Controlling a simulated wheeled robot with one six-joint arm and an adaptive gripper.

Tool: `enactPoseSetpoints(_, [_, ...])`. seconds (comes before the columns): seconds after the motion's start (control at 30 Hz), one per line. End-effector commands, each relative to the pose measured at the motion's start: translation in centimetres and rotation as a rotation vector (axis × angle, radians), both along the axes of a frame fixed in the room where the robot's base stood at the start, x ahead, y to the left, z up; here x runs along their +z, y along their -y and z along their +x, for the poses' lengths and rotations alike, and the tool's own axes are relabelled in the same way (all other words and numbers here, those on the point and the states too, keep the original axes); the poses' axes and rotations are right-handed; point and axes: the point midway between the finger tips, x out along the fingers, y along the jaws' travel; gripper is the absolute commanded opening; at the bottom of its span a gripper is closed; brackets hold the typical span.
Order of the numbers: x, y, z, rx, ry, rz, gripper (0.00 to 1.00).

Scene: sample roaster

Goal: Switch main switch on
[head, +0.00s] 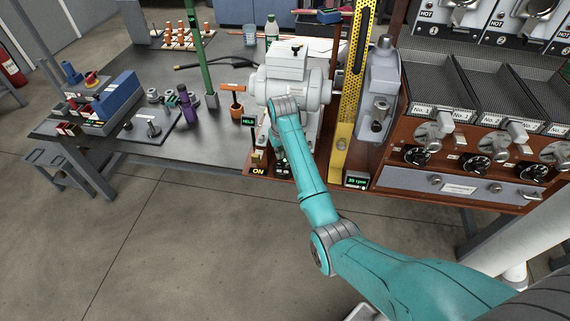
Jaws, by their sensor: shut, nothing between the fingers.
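A black plate with a yellow "ON" label (259,171) is on the reddish-brown front edge of the bench, left of my forearm. A small brass-coloured part (257,157) stands just above the label. It looks like the switch, but it is too small to tell its position. My teal arm reaches in from the lower right, and its grey wrist joint is in front of the white machine (311,92). I cannot make out my gripper, which seems hidden behind the forearm. Whether it touches the switch cannot be seen.
A brown roaster panel (397,174) with knobs and mesh trays stands right of a yellow perforated post (341,150). The floor in front is clear.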

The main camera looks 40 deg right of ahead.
Motion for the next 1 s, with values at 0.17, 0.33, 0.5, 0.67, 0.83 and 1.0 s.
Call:
enactPoseSetpoints(0.17, [1.3, 0.0, 0.0, 0.000, 0.002, -0.001, 0.00])
enactPoseSetpoints(0.33, [2.4, 0.0, 0.1, 0.000, 0.002, -0.001, 0.00])
enactPoseSetpoints(0.5, [3.2, 0.0, 0.0, 0.000, 0.001, 0.000, 0.00])
enactPoseSetpoints(0.67, [3.3, 0.0, 0.0, 0.000, 0.001, 0.000, 0.00])
enactPoseSetpoints(0.83, [3.3, 0.0, 0.0, 0.000, 0.001, 0.000, 0.00])
enactPoseSetpoints(1.0, [3.3, 0.0, 0.0, 0.000, 0.001, 0.000, 0.00])
